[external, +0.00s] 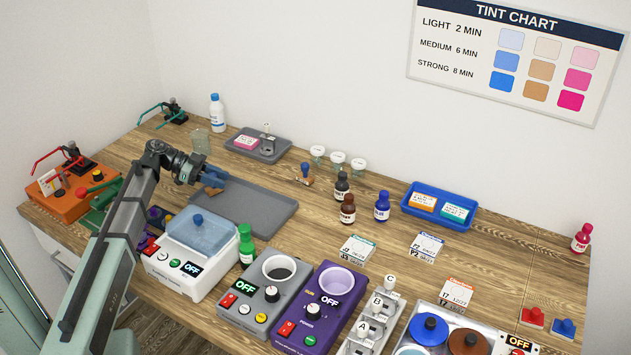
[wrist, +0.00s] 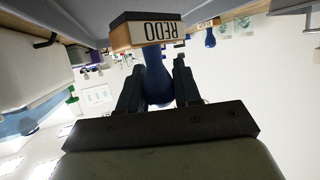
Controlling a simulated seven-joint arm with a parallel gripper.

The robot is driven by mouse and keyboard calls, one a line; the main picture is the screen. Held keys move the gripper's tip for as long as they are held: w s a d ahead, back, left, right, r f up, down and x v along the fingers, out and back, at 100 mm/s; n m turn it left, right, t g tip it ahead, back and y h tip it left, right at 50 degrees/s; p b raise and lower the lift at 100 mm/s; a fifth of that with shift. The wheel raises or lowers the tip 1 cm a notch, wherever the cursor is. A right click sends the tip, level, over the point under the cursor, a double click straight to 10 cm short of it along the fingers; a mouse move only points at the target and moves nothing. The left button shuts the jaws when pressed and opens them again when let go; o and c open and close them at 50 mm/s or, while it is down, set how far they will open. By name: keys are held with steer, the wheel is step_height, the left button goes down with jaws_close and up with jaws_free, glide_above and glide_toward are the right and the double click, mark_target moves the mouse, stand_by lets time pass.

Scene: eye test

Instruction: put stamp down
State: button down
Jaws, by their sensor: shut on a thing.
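The stamp has a blue handle and a wooden base lettered REDO (wrist: 162,30). My gripper (wrist: 156,78) is shut on its blue handle (wrist: 157,82), with one dark finger on each side. In the external view, my gripper (external: 221,179) is at the back left part of the flat grey tray (external: 255,208), and the stamp's brown base (external: 212,190) shows just below the fingers. I cannot tell whether the base touches the tray. A second blue-handled stamp (external: 305,173) stands on the table right of the tray; it also shows in the wrist view (wrist: 210,38).
A smaller grey tray (external: 270,154) with a pink pad lies behind. A white device with a blue lid (external: 197,232) and a green bottle (external: 246,243) stand in front of the flat tray. Dark bottles (external: 348,208) stand to its right. The flat tray's visible surface is mostly bare.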

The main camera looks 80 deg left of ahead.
steer(key=shift+f, duration=1.1)
steer(key=shift+f, duration=0.15)
steer(key=c, duration=0.8)
jaws_free()
steer(key=shift+s+a+r, duration=0.15)
steer(key=shift+s+r, duration=0.1)
steer(key=v, duration=1.1)
steer(key=shift+s+r, duration=0.1)
